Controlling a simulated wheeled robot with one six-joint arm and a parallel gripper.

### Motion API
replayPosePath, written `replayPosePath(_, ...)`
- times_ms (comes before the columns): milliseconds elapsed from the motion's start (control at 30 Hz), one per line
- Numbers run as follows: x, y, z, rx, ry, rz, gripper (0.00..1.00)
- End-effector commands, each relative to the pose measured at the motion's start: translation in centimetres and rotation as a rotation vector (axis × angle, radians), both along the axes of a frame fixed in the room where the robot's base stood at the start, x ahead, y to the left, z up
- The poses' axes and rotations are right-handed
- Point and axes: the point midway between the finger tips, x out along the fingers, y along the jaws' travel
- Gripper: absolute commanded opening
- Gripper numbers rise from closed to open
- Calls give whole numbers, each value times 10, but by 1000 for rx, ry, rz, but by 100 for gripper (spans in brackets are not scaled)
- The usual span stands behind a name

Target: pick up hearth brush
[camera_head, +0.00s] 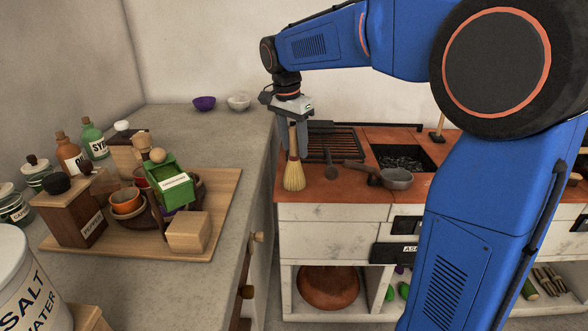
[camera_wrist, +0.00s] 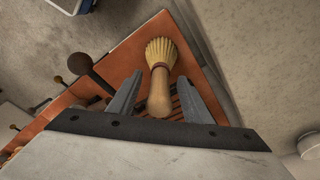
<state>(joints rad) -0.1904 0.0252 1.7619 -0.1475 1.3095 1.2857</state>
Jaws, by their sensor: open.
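The hearth brush (camera_head: 294,172) has a pale wooden handle and straw bristles. In the head view it stands upright, bristles down, near the left edge of the terracotta hearth top (camera_head: 330,190). My gripper (camera_head: 292,120) is above it, pointing down, at the top of the handle. In the wrist view the brush (camera_wrist: 160,75) shows between the two grey fingers of my gripper (camera_wrist: 162,98), which are spread apart. The handle end lies between the fingers, with a gap on each side. The bristles point away from the gripper.
A dark grill (camera_head: 333,145), a dark ladle-like tool (camera_head: 331,171) and a grey pan (camera_head: 397,178) are right of the brush. The grey counter (camera_head: 225,130) on the left holds a wooden board (camera_head: 225,200) crowded with jars and bowls. Two small bowls stand at the back.

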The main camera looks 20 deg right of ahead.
Motion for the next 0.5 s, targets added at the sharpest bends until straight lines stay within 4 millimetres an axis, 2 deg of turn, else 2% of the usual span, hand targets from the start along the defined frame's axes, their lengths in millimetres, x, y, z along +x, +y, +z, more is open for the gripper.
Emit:
replayPosePath(67, 0, 0, 0, 0, 0, 0, 45)
replayPosePath(200, 0, 0, 0, 0, 0, 0, 12)
replayPosePath(233, 0, 0, 0, 0, 0, 0, 4)
replayPosePath(267, 0, 0, 0, 0, 0, 0, 2)
replayPosePath(500, 0, 0, 1, 0, 0, 0, 1)
